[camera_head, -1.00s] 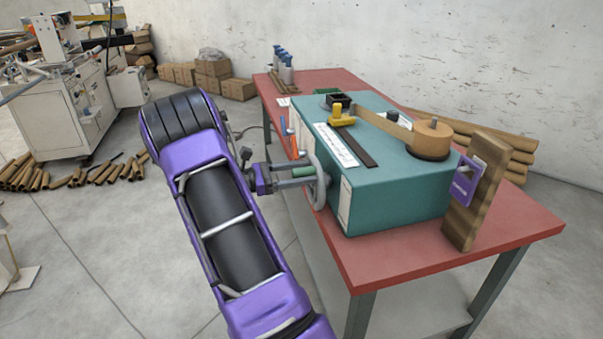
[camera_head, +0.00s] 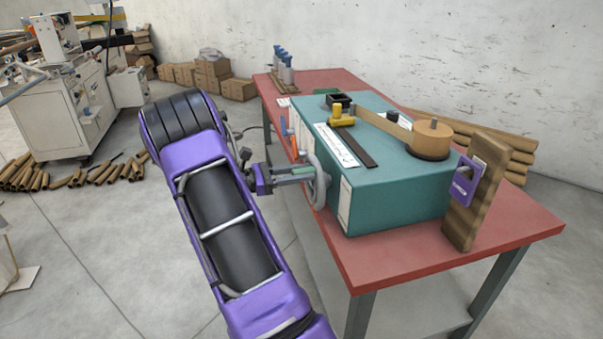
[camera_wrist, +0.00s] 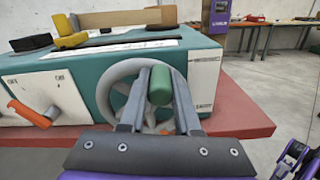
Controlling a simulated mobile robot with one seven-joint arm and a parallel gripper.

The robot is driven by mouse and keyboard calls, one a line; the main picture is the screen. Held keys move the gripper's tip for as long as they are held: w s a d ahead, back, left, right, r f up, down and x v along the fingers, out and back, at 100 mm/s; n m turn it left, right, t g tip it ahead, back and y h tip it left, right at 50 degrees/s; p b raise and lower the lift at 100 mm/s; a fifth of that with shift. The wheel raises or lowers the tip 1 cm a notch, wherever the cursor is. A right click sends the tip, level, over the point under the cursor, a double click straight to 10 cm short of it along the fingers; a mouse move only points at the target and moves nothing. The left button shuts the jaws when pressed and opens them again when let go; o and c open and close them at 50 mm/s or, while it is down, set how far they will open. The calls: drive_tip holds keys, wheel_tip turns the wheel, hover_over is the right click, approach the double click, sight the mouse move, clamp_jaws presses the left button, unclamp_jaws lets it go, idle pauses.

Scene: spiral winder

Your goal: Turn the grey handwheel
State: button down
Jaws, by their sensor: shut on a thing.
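The grey handwheel (camera_wrist: 117,87) stands upright on the front face of the teal winder box (camera_head: 400,195). It is a spoked ring with a green handle (camera_wrist: 160,87) jutting from its rim. In the head view the wheel (camera_head: 322,182) shows nearly edge-on at the box's left side. My gripper (camera_wrist: 160,75) is shut on the green handle, with one finger on each side of it. The gripper also shows in the head view (camera_head: 300,174). The fingers hide part of the wheel's spokes and right rim.
An orange lever (camera_wrist: 30,113) is left of the wheel on a white panel. The box sits on a red table (camera_head: 400,262). A wooden post with a purple plate (camera_head: 465,185) stands at the table's right. A cardboard roll (camera_head: 432,138) tops the box.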

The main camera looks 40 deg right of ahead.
drive_tip(key=shift+r, duration=0.1)
idle(0.7)
drive_tip(key=shift+w+r+p, duration=0.1)
drive_tip(key=shift+r+p, duration=0.05)
drive_tip(key=shift+p, duration=0.45)
drive_tip(key=n+p, duration=0.2)
drive_tip(key=shift+w+d+r+p, duration=0.25)
drive_tip(key=shift+w+r+p, duration=0.1)
drive_tip(key=shift+p, duration=0.05)
drive_tip(key=shift+w+d+n+p, duration=0.25)
drive_tip(key=shift+w+n+p, duration=0.2)
drive_tip(key=shift+n+p, duration=0.5)
drive_tip(key=shift+w+d+f+n+p, duration=0.15)
drive_tip(key=shift+w+f+n+p, duration=0.15)
drive_tip(key=shift+n, duration=0.25)
drive_tip(key=shift+r, duration=0.1)
drive_tip(key=c, duration=0.6)
unclamp_jaws()
